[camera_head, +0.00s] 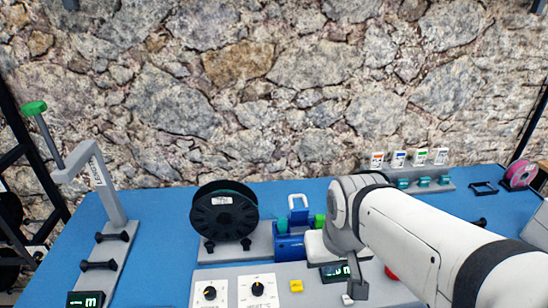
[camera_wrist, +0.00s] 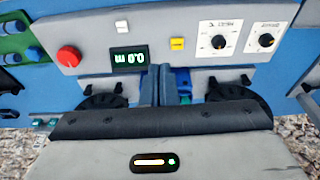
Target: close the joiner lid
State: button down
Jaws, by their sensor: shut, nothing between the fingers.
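The joiner (camera_head: 289,246) is a blue block on the grey bench unit, between the black spool and my arm. A white loop handle (camera_head: 298,202) stands up at its back. The lid's exact position is hard to tell, as my arm covers the joiner's right side. In the wrist view a blue part of the joiner (camera_wrist: 183,82) shows beside my fingers. My gripper (camera_wrist: 158,72) is shut and empty, its two fingers together; contact with the joiner cannot be told.
A control panel (camera_head: 237,288) with two dials, a yellow button (camera_head: 296,286) and a display (camera_head: 335,272) lies in front. A black spool (camera_head: 224,212) stands left of the joiner. A green-knobbed lever (camera_head: 34,108) rises farther left. Small labelled holders (camera_head: 420,182) stand back right.

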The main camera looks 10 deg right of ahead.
jog(key=w+r+g+p, duration=0.1)
jog(key=w+r+p, duration=0.1)
jog(key=w, duration=1.4)
jog(key=w+r+g+p, duration=0.2)
jog(key=w, duration=1.3)
jog(key=w+f, duration=0.4)
jog(key=w, duration=0.3)
jog(key=s+f+p, duration=0.3)
jog(key=s+f, duration=0.1)
jog(key=f, duration=0.4)
jog(key=shift+s+a+f+g, duration=0.2)
jog(key=shift+a+g, duration=0.1)
jog(key=shift+a, duration=0.1)
jog(key=shift+s+m+b, duration=0.15)
jog(key=shift+m+b, duration=0.15)
jog(key=shift+b, duration=0.4)
jog(key=shift+s+r+t+b, duration=0.15)
jog(key=shift+t+b, duration=0.15)
jog(key=shift+t, duration=0.2)
